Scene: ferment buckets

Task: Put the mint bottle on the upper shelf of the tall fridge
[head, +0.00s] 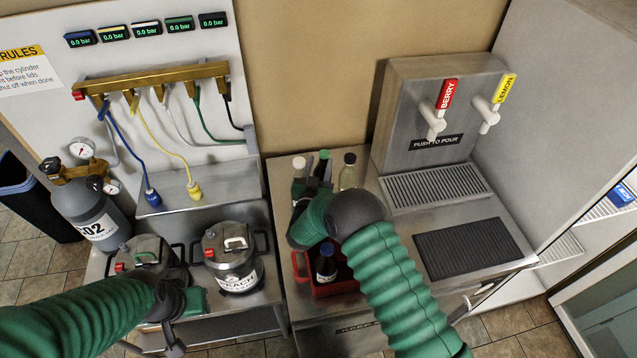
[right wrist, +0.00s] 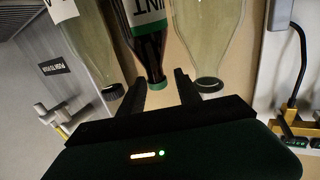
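The mint bottle (head: 323,157), dark with a green cap, stands at the back of the counter between two other bottles. In the right wrist view the mint bottle (right wrist: 150,42) shows upside down with part of its label. My right gripper (head: 313,188) is at this bottle; in the wrist view its two fingers (right wrist: 160,88) are apart, with the green cap between them. I cannot tell whether they touch it. My left gripper (head: 172,338) is low at the left, its fingers unclear. A tall grey cabinet (head: 570,110), likely the fridge, stands at the right, a shelf partly showing.
A red crate (head: 337,289) holds a dark bottle (head: 326,264). The tap unit (head: 425,110) and a dark mat (head: 468,248) are to the right. Kegs (head: 230,252) stand left.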

